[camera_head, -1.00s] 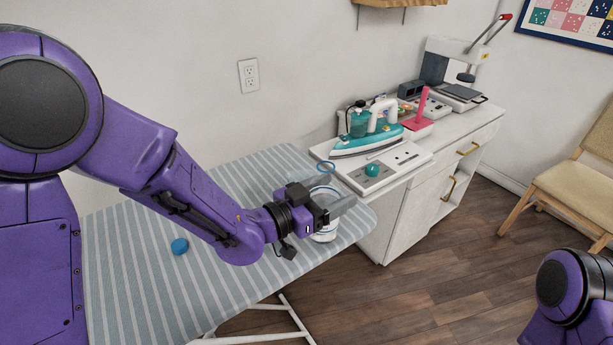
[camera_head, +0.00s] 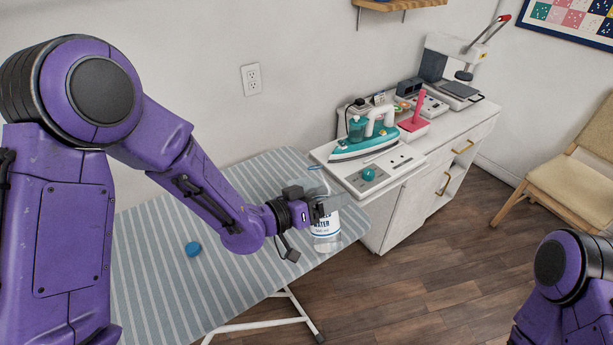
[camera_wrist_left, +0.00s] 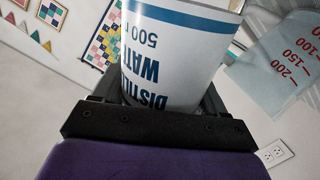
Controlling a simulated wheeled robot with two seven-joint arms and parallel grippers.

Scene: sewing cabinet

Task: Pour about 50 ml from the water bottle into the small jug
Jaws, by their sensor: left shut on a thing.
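The water bottle (camera_head: 326,238), white with a blue "WATER 500 ml" label, is upright near the right end of the striped ironing board. My left gripper (camera_head: 322,206) is shut around it and hides its upper part. In the left wrist view the bottle's label (camera_wrist_left: 175,50) fills the space between the fingers. The small jug, clear with red marks, shows beside the bottle in the left wrist view (camera_wrist_left: 285,65). In the head view it is mostly hidden behind my left gripper. My right gripper is out of view.
A blue cap (camera_head: 193,248) lies on the ironing board (camera_head: 165,290). A teal iron (camera_head: 365,143) stands on a white unit at the cabinet's near end. A pink item (camera_head: 415,118) and a white machine (camera_head: 450,65) are behind. The board's left part is mostly clear.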

